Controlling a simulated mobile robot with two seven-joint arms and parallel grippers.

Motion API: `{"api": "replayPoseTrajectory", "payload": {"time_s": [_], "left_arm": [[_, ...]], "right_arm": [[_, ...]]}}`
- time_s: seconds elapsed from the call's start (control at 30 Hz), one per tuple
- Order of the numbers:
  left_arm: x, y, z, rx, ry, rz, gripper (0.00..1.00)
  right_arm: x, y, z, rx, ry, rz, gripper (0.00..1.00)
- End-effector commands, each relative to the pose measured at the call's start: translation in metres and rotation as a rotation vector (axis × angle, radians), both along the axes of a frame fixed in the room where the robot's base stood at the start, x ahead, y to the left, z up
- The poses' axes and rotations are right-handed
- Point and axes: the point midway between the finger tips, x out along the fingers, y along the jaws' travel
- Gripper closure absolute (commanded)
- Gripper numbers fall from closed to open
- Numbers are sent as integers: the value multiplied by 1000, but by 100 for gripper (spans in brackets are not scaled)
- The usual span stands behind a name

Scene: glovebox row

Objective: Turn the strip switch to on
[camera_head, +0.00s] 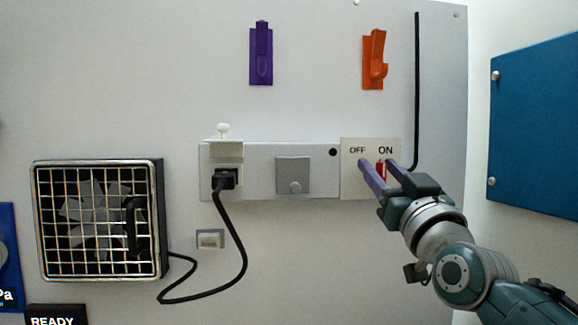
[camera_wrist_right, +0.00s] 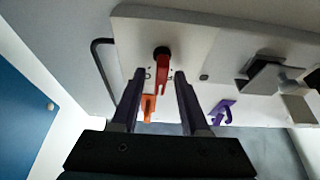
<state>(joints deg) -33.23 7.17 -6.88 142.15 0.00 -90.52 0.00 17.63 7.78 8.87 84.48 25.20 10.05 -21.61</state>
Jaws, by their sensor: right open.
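The strip switch is a red lever (camera_head: 381,169) on a pale plate marked OFF and ON, at the right end of the wall strip (camera_head: 260,183). It shows beneath the word ON in the head view. The lever also shows in the right wrist view (camera_wrist_right: 162,75), on a dark round pivot. My right gripper (camera_head: 377,164) is open, its two purple fingers at the plate, one on each side of the lever. In the right wrist view, gaps seem to show between lever and fingers; contact is hard to judge. My left gripper is not in view.
A black plug (camera_head: 225,179) sits in the strip's left socket, its cord running to a caged fan (camera_head: 100,220). A square grey cover (camera_head: 292,175) is mid-strip. Purple (camera_head: 261,55) and orange (camera_head: 374,60) hooks are above. A blue panel (camera_head: 540,125) stands at right.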

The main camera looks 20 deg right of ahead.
Motion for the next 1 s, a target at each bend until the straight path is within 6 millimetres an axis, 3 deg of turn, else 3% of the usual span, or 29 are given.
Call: {"api": "replayPoseTrajectory", "payload": {"time_s": [0.27,0.67,1.0], "left_arm": [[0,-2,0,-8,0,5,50],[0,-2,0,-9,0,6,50],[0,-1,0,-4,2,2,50]], "right_arm": [[2,0,1,0,-1,0,55],[1,0,1,0,0,0,100],[1,0,0,0,0,0,100]]}}
